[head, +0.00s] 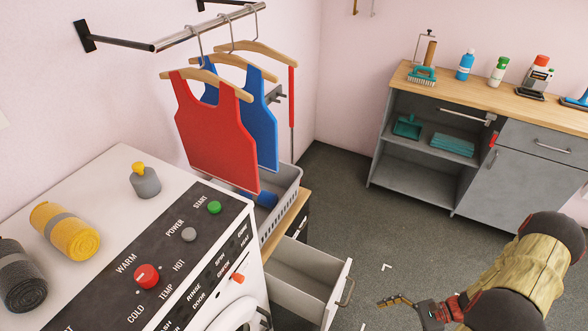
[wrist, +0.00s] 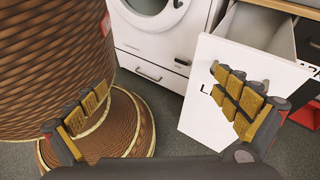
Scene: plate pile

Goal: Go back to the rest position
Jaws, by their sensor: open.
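My gripper (head: 398,303) is at the lower right of the head view, in front of my arm and over the dark floor. It is to the right of the open drawer (head: 338,294). In the wrist view, the two fingers of my gripper (wrist: 162,88) are spread wide apart with nothing between them. The right finger overlaps the white front of the open drawer (wrist: 208,70) in the picture; I cannot tell how far apart they are.
The washing machine (head: 200,280) stands at left, carrying rolled towels. Red and blue tank tops hang from a rail (head: 210,28) above a grey basket (head: 286,192). A grey cabinet (head: 500,178) with bottles on top stands at the back right. Floor (head: 345,175) between is clear.

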